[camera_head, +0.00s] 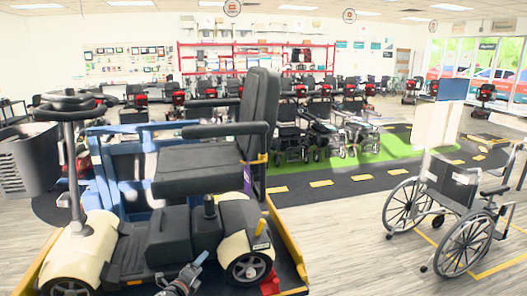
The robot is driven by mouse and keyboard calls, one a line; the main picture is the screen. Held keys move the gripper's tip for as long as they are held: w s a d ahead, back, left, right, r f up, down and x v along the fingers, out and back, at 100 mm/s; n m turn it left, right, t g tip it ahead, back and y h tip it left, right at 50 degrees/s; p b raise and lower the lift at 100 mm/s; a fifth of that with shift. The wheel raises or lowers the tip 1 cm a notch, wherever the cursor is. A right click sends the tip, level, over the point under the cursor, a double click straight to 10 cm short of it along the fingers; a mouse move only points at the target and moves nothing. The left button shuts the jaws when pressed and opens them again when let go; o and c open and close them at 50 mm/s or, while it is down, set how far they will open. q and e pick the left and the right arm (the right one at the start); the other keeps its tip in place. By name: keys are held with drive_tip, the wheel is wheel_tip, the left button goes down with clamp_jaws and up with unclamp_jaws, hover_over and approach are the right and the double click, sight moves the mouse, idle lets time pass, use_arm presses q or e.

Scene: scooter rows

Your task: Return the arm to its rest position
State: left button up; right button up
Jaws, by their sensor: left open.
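My left gripper (189,271) shows small at the bottom edge, left of centre, and it is open. No object shows between its fingers. It is in front of a cream and black mobility scooter (85,255) with a black seat (197,163). Whether it touches the scooter, I cannot tell. The rest of the left arm is mostly cut off by the lower edge. My right gripper is not in the view.
The scooter stands on a platform with a yellow edge (287,235). A wheelchair (450,212) stands at the right. A grey basket (27,162) is at the left. Scooters and powerchairs line the back. Wooden floor (345,255) is clear between platform and wheelchair.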

use_arm(q)
drive_tip(key=s+f+n+g+y, duration=0.2)
drive_tip(key=s+f+n, duration=0.4)
drive_tip(key=f, duration=0.6)
drive_tip(key=s+a+f+n+g+y, duration=0.1)
drive_tip(key=s+f+n+g+y, duration=0.2)
drive_tip(key=s+f, duration=0.7)
drive_tip(key=s+f+n+g+y, duration=0.15)
drive_tip(key=s+f+n, duration=0.45)
drive_tip(key=f, duration=0.7)
drive_tip(key=s+d+f+n+g, duration=0.1)
drive_tip(key=s+f+n+g, duration=0.1)
drive_tip(key=s+f, duration=0.4)
drive_tip(key=s+d+f+n+g, duration=0.2)
drive_tip(key=s+f, duration=0.4)
drive_tip(key=s, duration=1)
drive_tip(key=s+d+f+n+g+h, duration=0.1)
drive_tip(key=s+f+n+g, duration=0.3)
drive_tip(key=s, duration=0.8)
drive_tip(key=shift+d+f+n, duration=0.55)
drive_tip(key=shift+f+n, duration=0.15)
drive_tip(key=shift+f, duration=0.3)
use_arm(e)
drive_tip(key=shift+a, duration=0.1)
